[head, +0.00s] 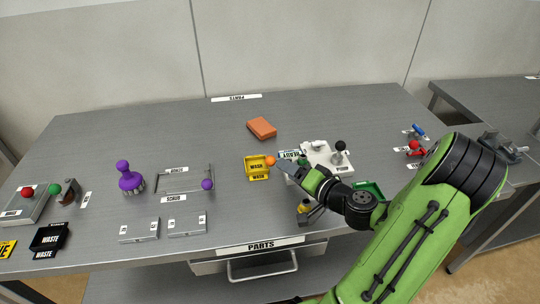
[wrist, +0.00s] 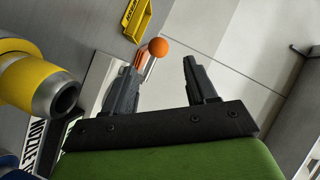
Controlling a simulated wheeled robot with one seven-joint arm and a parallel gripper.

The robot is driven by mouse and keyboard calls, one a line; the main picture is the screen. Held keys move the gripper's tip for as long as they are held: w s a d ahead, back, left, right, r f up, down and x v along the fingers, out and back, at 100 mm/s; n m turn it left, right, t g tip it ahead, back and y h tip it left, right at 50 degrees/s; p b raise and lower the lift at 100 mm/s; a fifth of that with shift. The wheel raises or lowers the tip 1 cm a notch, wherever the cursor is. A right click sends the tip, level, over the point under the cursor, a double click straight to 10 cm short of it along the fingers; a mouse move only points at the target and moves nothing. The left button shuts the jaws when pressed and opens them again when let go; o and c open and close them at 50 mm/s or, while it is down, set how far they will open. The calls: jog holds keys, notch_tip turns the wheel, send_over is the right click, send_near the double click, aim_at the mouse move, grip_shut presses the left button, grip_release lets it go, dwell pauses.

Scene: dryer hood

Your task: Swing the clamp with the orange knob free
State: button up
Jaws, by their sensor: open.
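The orange knob (head: 271,161) shows at the right edge of the yellow tray in the head view, just beyond my gripper (head: 285,168). In the wrist view the orange knob (wrist: 158,47) sits atop a short shiny metal piece, seen just past the fingertips and nearer the left finger. My gripper (wrist: 161,70) is open, and nothing is held between its fingers. Contact between the left finger and the metal piece cannot be told. The rest of the clamp is hidden behind my gripper and arm.
A yellow wash tray (head: 258,173) lies left of the knob. A white fixture with a black knob (head: 341,146) stands to the right. A yellow-and-grey nozzle (wrist: 40,85) is close on the left in the wrist view.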

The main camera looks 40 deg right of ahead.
aim_at(274, 162)
jog(key=x, duration=0.8)
jog(key=shift+w+a+f, duration=0.1)
jog(key=shift+w+f, duration=0.2)
grip_shut()
